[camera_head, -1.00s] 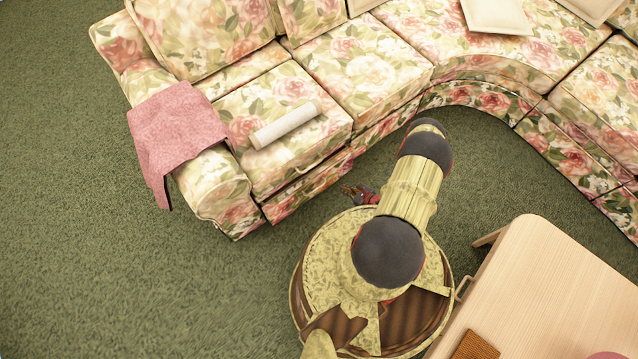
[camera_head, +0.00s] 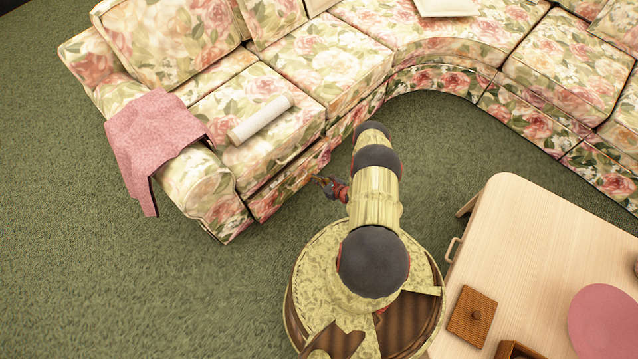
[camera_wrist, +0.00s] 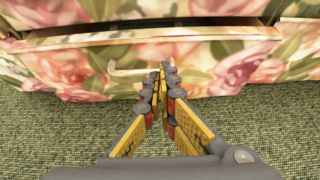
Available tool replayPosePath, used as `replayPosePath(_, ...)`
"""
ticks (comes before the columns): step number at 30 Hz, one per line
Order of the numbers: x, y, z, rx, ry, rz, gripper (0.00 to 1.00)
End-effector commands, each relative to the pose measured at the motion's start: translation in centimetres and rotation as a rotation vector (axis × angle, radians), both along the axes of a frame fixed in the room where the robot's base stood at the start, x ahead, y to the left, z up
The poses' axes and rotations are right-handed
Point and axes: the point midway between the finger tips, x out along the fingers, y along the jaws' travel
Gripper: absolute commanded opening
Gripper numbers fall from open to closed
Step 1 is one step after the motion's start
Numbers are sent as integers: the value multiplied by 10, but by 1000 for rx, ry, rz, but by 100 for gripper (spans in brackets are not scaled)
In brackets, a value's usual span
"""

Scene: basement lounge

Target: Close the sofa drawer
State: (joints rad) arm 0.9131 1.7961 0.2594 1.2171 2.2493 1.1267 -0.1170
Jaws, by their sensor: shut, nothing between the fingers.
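The sofa drawer (camera_wrist: 225,60) has a floral front that fills the upper part of the wrist view. A dark gap (camera_wrist: 150,24) shows above its front, so it stands a little open. A pale bar handle (camera_wrist: 122,70) is on the front, left of my fingertips. In the head view the drawer front (camera_head: 288,187) is in the base of the floral sofa (camera_head: 330,55). My gripper (camera_wrist: 162,68) is shut and empty, its fingertips in front of the drawer beside the handle; I cannot tell whether they touch. My gripper (camera_head: 322,182) also shows in the head view.
A white roll (camera_head: 262,120) lies on the sofa seat, and a pink cloth (camera_head: 150,135) drapes over the armrest. A wooden table (camera_head: 530,240) with a woven box (camera_head: 472,316) and pink round mat (camera_head: 604,318) stands at right. Green carpet (camera_head: 120,270) is clear at left.

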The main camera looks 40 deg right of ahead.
Motion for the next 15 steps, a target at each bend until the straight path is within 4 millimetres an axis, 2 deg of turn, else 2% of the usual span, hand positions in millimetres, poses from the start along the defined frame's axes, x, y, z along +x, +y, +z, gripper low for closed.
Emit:
replayPosePath(1,9,2,-9,-1,0,5,0)
replayPosePath(7,42,3,-27,-2,-1,5,0)
replayPosePath(9,54,2,-24,-2,-2,4,0)
replayPosePath(15,73,3,-23,-1,-1,2,0)
